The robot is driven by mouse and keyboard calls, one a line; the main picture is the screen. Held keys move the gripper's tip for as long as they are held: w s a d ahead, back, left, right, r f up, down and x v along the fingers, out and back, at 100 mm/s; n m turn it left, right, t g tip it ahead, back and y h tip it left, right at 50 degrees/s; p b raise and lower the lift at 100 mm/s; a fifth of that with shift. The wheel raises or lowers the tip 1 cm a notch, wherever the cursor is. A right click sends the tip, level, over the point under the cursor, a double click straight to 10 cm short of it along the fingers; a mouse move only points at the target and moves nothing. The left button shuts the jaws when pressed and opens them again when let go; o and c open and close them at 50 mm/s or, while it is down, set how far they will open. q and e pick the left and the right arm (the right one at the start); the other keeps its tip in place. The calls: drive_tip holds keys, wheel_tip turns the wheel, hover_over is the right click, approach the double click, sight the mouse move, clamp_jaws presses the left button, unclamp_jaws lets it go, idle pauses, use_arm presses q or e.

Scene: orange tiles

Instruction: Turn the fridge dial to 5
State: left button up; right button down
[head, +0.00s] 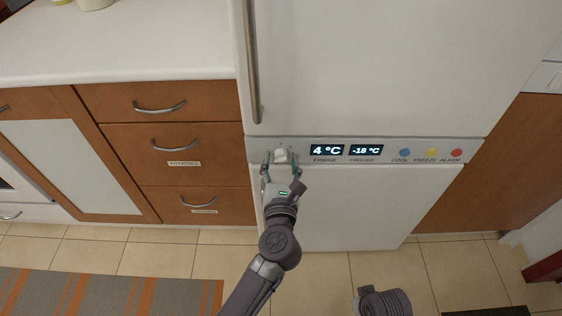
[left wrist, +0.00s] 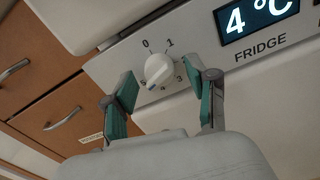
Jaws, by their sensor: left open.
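The fridge dial (head: 281,154) is a white round knob on the grey control strip, left of the fridge display (head: 327,150), which reads 4 °C. In the left wrist view the dial (left wrist: 158,67) has a blue mark pointing down and slightly left. My right gripper is out of view.
A freezer display (head: 366,150) reads -18 °C. Blue (head: 404,153), yellow (head: 432,153) and red (head: 456,153) buttons sit further right. A long vertical handle (head: 251,70) is above the dial. Wooden drawers (head: 165,150) stand to the left. Tiled floor lies below.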

use_arm(q)
drive_tip(key=s, duration=1.2)
